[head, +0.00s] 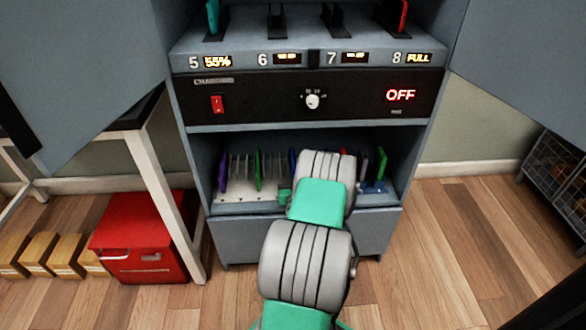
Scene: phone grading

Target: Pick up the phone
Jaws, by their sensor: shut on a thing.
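Several phones stand on edge in the rack on the cabinet's lower shelf: a purple one (223,172) at the left, a dark one with green and purple edges (257,170), part of a blue one (292,161) and a green one (381,163) at the right. Above, a teal phone (213,16) stands in slot 5 and a red phone (403,15) in slot 8. My grey and teal arm reaches into the lower shelf at its middle. My gripper is hidden behind the arm, so its fingers and anything in them do not show.
The lower shelf (240,208) is bounded by side walls and the charging panel (270,103), which reads OFF. Open cabinet doors flank it. A red box (140,240) and wooden blocks (40,252) lie left, by a table leg. A wire basket (555,170) stands right.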

